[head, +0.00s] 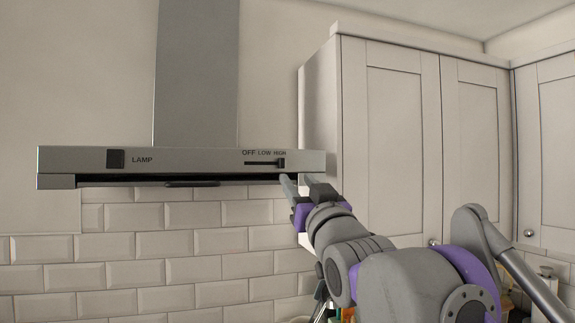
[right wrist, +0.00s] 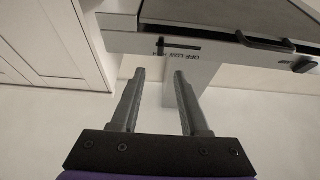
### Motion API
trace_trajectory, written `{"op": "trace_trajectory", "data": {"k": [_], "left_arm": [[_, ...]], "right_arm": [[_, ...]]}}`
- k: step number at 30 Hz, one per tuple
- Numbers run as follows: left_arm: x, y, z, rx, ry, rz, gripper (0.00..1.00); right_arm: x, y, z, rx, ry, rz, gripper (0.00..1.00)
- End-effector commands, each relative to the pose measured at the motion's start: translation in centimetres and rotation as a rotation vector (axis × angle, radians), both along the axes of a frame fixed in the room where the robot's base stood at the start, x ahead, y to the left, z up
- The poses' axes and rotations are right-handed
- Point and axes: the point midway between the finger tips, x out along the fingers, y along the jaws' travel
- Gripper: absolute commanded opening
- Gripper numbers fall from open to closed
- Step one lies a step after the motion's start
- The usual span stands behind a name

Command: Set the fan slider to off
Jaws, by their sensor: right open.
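The fan slider (head: 265,163) is a dark slot with a small knob on the front of the grey range hood (head: 205,161). OFF, LOW and HIGH are printed above it, from left to right. The knob (head: 281,162) stands at the right end, under HIGH. My right gripper (head: 301,184) is open and empty, just below and right of the knob in the head view. In the right wrist view the open fingers (right wrist: 160,75) point toward the hood, with the slider (right wrist: 179,47) beyond their tips and apparently apart from them. My left gripper is not in view.
A black lamp switch (head: 115,158) sits at the hood's left. The hood's lower edge has a dark handle (head: 192,184). A white wall cupboard (head: 403,130) stands close to the right of the hood. White tiles (head: 150,243) cover the wall below.

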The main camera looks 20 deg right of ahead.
Motion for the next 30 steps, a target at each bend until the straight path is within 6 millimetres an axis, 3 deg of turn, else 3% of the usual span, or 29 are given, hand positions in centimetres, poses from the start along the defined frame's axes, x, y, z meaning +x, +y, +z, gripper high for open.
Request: {"op": "trace_trajectory", "data": {"k": [9,15,28,30], "left_arm": [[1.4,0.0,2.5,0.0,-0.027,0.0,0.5],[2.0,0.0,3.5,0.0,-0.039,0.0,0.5],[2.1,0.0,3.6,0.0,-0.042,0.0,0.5],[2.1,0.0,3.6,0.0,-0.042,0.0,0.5]], "right_arm": [[5.4,0.2,2.7,0.0,-0.003,0.0,0.45],[7.6,0.3,3.5,0.0,-0.001,0.0,0.45],[8.6,0.3,3.5,0.0,0.002,0.0,0.45],[8.6,0.3,3.5,0.0,0.002,0.0,0.36]]}}
